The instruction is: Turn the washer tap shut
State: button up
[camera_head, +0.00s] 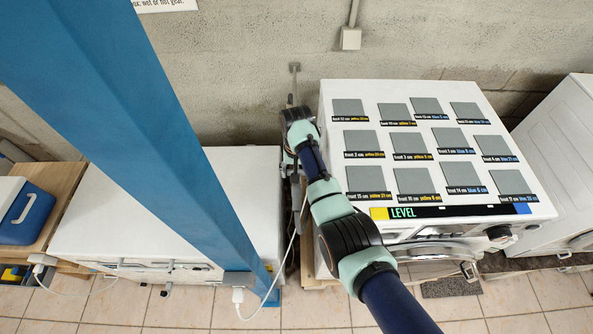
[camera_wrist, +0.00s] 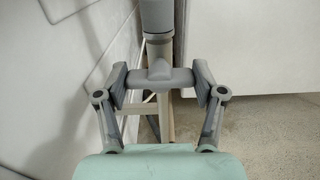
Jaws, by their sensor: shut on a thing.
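The washer tap (camera_wrist: 159,72) is a grey T-shaped handle below a grey pipe in the wrist view. My gripper (camera_wrist: 160,84) has a finger at each end of the crossbar and is shut on it. The handle lies across the picture, between the two pads. In the head view my gripper (camera_head: 291,101) is at the wall, in the gap left of the white washer (camera_head: 365,93). There my own wrist hides most of the tap.
A second white machine (camera_head: 190,230) stands left of the gap, and another white appliance (camera_head: 560,140) at the far right. The washer top carries grey square plates (camera_head: 410,150) and a LEVEL strip (camera_head: 440,211). The gap is narrow. A blue cooler (camera_head: 28,213) is far left.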

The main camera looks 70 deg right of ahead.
jog(key=o, duration=1.1)
jog(key=shift+o, duration=0.2)
jog(key=shift+r, duration=0.1)
notch_tip(320, 180, up, 7)
jog(key=shift+r, duration=0.2)
